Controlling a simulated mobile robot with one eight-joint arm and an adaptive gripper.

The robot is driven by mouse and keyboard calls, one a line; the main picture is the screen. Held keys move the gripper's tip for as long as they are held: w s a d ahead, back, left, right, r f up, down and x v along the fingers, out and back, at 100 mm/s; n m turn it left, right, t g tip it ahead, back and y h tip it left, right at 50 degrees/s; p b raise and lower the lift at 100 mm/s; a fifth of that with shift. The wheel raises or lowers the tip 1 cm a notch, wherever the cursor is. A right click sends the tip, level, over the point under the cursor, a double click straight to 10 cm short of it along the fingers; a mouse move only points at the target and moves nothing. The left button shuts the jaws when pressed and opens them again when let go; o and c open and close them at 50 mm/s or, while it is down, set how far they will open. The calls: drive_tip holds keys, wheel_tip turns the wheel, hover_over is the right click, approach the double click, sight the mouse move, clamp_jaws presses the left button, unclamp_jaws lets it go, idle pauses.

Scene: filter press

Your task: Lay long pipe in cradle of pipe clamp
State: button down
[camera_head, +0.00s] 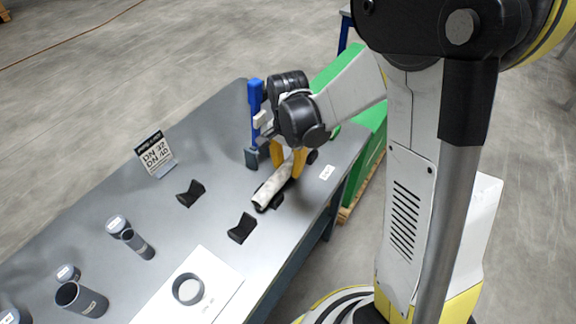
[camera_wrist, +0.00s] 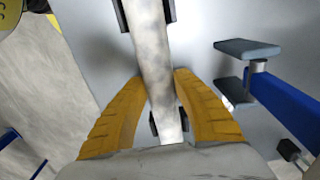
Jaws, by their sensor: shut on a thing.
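A long pale mottled pipe (camera_head: 272,187) is between the yellow fingers of my gripper (camera_head: 291,163), near the right edge of the grey table. My gripper (camera_wrist: 160,105) is shut on it, and the pipe (camera_wrist: 152,55) runs lengthwise between the fingers in the wrist view. Dark supports (camera_wrist: 170,11) show at both sides of the pipe's far part, and more dark parts show low between the fingers. I cannot tell whether the pipe rests on them or hangs just above. A blue clamp (camera_head: 255,100) with grey jaws stands beside my gripper; it also shows in the wrist view (camera_wrist: 285,105).
Two black V-shaped blocks (camera_head: 242,228) (camera_head: 190,193) stand apart on the table (camera_head: 215,150). A printed sign (camera_head: 155,153) stands at the back. Short grey pipes (camera_head: 81,299) and a ring (camera_head: 188,289) on a white sheet are towards the front. A green cabinet (camera_head: 365,150) is behind.

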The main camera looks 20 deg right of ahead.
drive_tip(key=c, duration=1)
unclamp_jaws()
wheel_tip(320, 180, up, 12)
